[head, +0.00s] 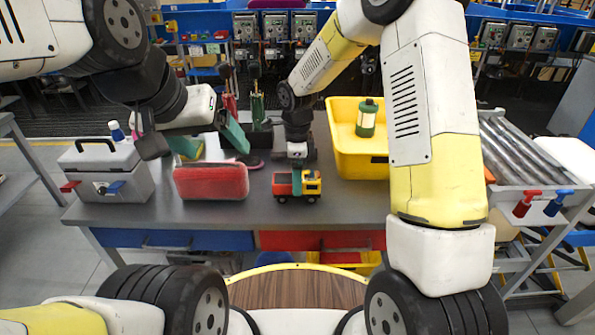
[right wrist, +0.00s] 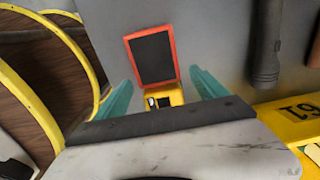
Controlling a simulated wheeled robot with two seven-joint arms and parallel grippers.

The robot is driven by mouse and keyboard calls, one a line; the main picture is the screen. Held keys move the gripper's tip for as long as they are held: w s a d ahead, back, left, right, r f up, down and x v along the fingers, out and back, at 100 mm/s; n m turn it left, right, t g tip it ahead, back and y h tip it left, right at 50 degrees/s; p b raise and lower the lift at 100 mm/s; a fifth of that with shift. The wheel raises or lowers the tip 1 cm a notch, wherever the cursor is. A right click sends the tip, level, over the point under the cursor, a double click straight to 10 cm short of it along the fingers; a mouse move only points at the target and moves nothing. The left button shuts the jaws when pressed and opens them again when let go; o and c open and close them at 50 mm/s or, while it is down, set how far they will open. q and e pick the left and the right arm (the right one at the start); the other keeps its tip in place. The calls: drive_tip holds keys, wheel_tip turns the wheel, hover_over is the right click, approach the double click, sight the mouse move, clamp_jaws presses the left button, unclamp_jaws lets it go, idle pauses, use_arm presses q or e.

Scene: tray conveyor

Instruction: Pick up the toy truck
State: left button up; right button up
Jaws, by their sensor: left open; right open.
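The toy truck (head: 312,187) stands on the grey table, with a yellow cab, a red-rimmed bed and dark wheels. My right gripper (head: 297,172) points down at it from above, and one teal finger overlaps the truck in the head view. In the right wrist view the truck (right wrist: 153,57) shows from above. My right gripper's two teal fingers (right wrist: 160,78) are spread apart there, with the yellow cab showing between them. I cannot tell whether they touch it. My left gripper (head: 200,138) is open and empty above the table, behind the red case.
A red case (head: 210,181) lies left of the truck. A white toolbox (head: 118,168) stands at the table's left. A roller conveyor (head: 515,145) is at the far right.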

wheel_tip(320, 180, down, 4)
drive_tip(key=shift+r, duration=0.2)
drive_tip(key=c, duration=1.6)
drive_tip(key=shift+r, duration=0.1)
